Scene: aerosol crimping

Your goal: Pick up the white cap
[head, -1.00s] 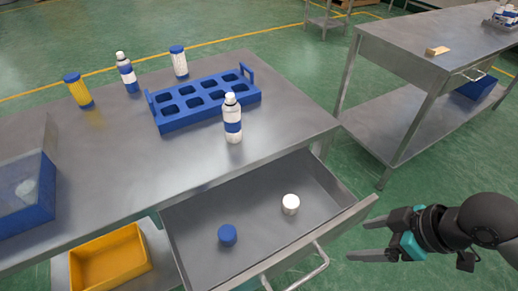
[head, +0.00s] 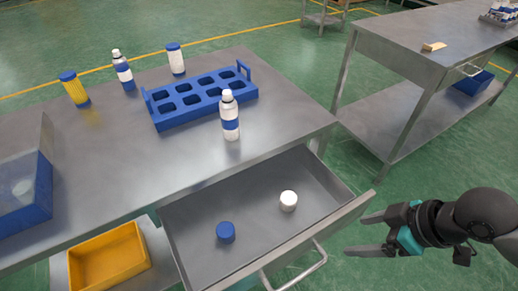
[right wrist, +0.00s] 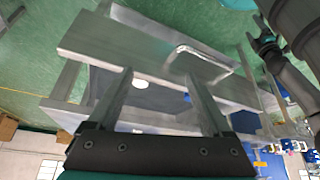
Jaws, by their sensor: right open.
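The white cap (head: 288,201) stands inside the open drawer (head: 255,193), toward its right side. It also shows in the right wrist view (right wrist: 141,84), small and between the fingers. A blue cap (head: 226,232) stands in the same drawer, left of and nearer than the white one. My right gripper (head: 362,233) is open and empty, outside the drawer to the right of its front panel. It is apart from the white cap. My left gripper does not show in the head view.
The drawer's front panel and handle (head: 303,270) stand between my right gripper and the cap. On the table are a blue rack (head: 204,98), a bottle (head: 230,116) near the edge and several other containers. A yellow bin (head: 108,262) sits lower left. Another table stands right.

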